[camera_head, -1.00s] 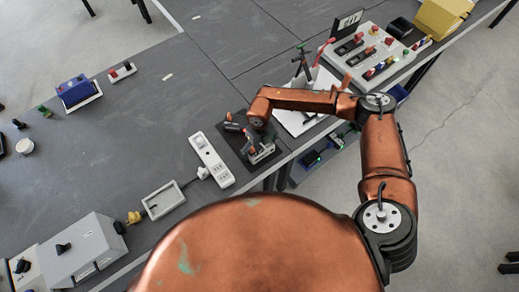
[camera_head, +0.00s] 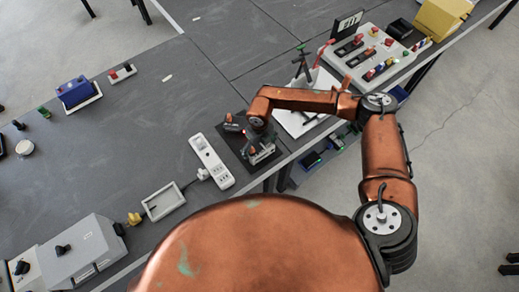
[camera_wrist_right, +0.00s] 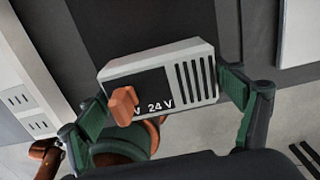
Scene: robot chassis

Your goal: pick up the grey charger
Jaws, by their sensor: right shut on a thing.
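The grey charger (camera_wrist_right: 192,62) is a light grey box with a dark "24 V" panel, an orange knob and a row of vent slots. It fills the middle of the right wrist view. My right gripper (camera_wrist_right: 165,98) is shut on it, with one green finger pad against each end. In the head view my right gripper (camera_head: 260,150) is over the dark mat (camera_head: 231,151) near the table's edge, and the arm and gripper hide most of the charger. I cannot tell whether the charger touches the mat. My left gripper is not in view.
A white power strip (camera_head: 211,160) lies just left of the dark mat. A grey frame (camera_head: 163,201) and a grey box (camera_head: 82,250) stand further left along the edge. A control panel (camera_head: 381,52) stands at the right. The table's middle is clear.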

